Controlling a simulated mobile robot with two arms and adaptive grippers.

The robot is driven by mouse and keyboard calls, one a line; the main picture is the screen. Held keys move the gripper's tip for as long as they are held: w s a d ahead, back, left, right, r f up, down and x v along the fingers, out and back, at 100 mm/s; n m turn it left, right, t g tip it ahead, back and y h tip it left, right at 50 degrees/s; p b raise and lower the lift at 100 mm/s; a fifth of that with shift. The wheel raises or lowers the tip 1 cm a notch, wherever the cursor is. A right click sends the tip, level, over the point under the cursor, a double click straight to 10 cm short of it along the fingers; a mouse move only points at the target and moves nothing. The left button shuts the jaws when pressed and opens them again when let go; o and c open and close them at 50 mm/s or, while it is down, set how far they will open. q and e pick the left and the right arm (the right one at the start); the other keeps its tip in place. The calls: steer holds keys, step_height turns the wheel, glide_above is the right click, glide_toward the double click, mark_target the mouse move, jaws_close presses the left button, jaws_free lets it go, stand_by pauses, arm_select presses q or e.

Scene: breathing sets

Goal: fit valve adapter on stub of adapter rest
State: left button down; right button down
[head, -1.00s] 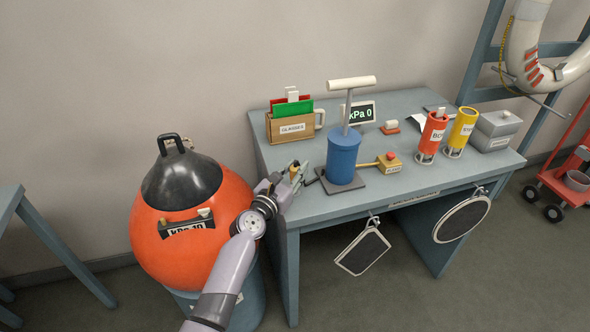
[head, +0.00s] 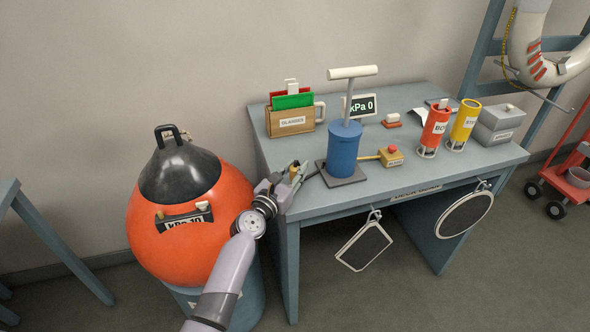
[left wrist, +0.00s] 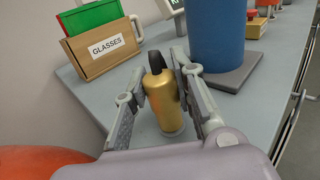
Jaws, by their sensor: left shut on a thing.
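My left gripper (head: 296,172) is at the table's near left corner, left of the blue pump. It is shut on a brass-coloured cylinder with a black tip, which I take to be the valve adapter (left wrist: 161,100). In the left wrist view the cylinder is upright between the two fingers, with a pale rim at its lower end. It looks low over the tabletop; whether it touches is unclear. I cannot make out the adapter rest or its stub for certain. My right gripper is not in view.
A blue pump (head: 343,150) with a T-handle stands close right of the gripper. A wooden box labelled GLASSES (head: 290,122) is behind it. A yellow block with a red top (head: 391,157) is farther right. A big orange ball (head: 160,245) stands left of the table (head: 345,205).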

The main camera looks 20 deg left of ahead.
arm_select(q)
steer(key=shift+f, duration=0.15)
steer(key=c, duration=1.2)
jaws_free()
steer(key=shift+c, duration=0.2)
steer(key=shift+f, duration=0.1)
steer(key=shift+s, duration=0.1)
steer(key=s+a, duration=0.2)
steer(key=s, duration=0.9)
steer(key=shift+s+a, duration=0.15)
steer(key=shift+s, duration=0.15)
